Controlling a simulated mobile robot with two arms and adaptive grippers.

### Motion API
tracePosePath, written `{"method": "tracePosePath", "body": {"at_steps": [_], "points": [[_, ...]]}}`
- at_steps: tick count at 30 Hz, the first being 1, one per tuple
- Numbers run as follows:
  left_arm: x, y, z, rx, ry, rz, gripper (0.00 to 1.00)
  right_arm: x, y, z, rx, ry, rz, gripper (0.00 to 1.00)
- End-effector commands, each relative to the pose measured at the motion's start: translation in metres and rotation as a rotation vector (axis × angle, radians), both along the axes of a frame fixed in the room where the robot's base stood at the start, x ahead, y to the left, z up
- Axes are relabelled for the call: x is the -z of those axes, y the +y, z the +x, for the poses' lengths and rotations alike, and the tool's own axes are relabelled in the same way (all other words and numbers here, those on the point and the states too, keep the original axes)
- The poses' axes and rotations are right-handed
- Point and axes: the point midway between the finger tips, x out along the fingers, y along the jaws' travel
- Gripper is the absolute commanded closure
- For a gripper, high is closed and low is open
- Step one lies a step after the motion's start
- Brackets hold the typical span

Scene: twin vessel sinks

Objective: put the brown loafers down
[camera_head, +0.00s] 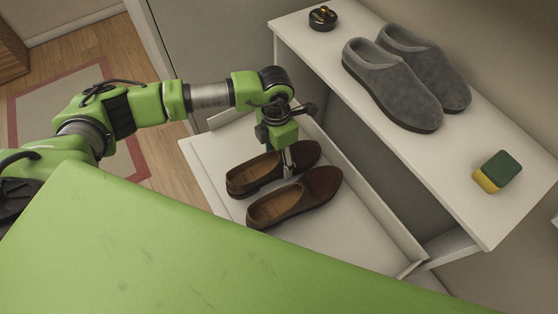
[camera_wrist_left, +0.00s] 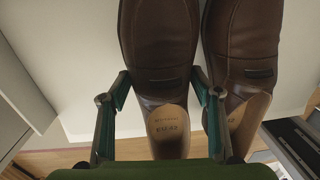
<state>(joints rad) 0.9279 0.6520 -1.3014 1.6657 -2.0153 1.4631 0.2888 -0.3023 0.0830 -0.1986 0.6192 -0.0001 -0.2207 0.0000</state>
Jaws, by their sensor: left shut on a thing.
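The brown loafers, a left one (camera_head: 262,172) and a right one (camera_head: 300,198), are side by side inside the outline of a white open drawer (camera_head: 222,146). I cannot tell whether their soles touch its floor. My left gripper (camera_head: 284,158) points down at the loafers from above. In the left wrist view, its two fingers stand on either side of one loafer (camera_wrist_left: 160,45), shut on it. The second loafer (camera_wrist_left: 243,60) lies just right of the right finger. Part of the near loafer side is hidden by a finger. My right gripper is not in view.
A white shelf (camera_head: 470,150) beside the drawer bears grey slippers (camera_head: 395,82), a green and yellow sponge (camera_head: 497,171) and a small black round object (camera_head: 323,17). The drawer floor (camera_head: 345,225) is bare right of the loafers.

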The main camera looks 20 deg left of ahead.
Motion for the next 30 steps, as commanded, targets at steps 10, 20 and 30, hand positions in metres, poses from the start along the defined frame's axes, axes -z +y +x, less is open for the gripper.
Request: {"method": "tracePosePath", "body": {"at_steps": [10,20,30], "points": [[0.026,0.002,0.009,0.000,0.001,-0.002,0.96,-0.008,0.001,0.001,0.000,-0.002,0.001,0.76],[0.042,0.002,0.010,0.001,-0.002,-0.003,0.96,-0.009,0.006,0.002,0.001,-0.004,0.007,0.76],[0.045,0.003,0.010,0.000,0.000,0.000,0.25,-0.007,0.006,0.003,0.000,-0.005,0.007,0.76]]}}
